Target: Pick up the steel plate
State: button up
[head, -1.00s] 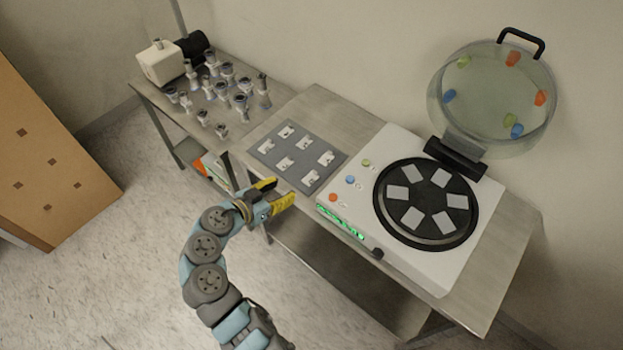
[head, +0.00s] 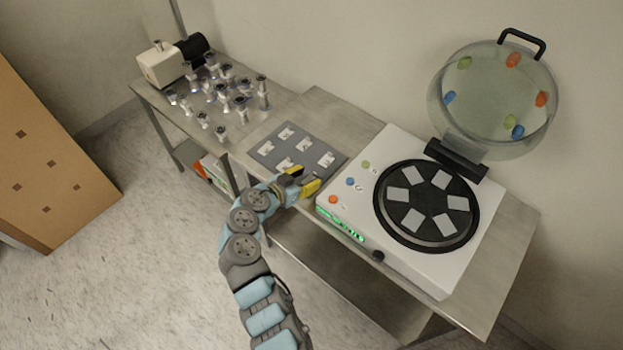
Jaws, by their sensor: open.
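A grey flat tray (head: 308,132) lies on the steel table, holding several small whitish plate-like pieces, such as one at its right (head: 326,159) and one at its back (head: 286,133). I cannot tell which piece is the steel plate. Several light grey rectangular plates also sit in a ring on the machine's black disc, one of them at its right (head: 457,203). My gripper (head: 304,177) has yellow fingers, is open and is at the tray's front edge. It hides the tray's front corner and any piece there. I see nothing held between the fingers.
The white vacuum machine (head: 420,262) stands right of the tray, its clear round lid (head: 495,95) raised. Several metal fittings (head: 240,103) and a pump (head: 165,62) stand on the left table. A cardboard box (head: 50,170) is at far left. Bare table (head: 350,115) shows behind the tray.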

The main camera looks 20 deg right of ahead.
aim_at(315, 173)
jog(key=shift+x, duration=2.2)
jog(key=shift+w+a+f, duration=0.1)
jog(key=shift+w+f, duration=0.05)
grip_shut()
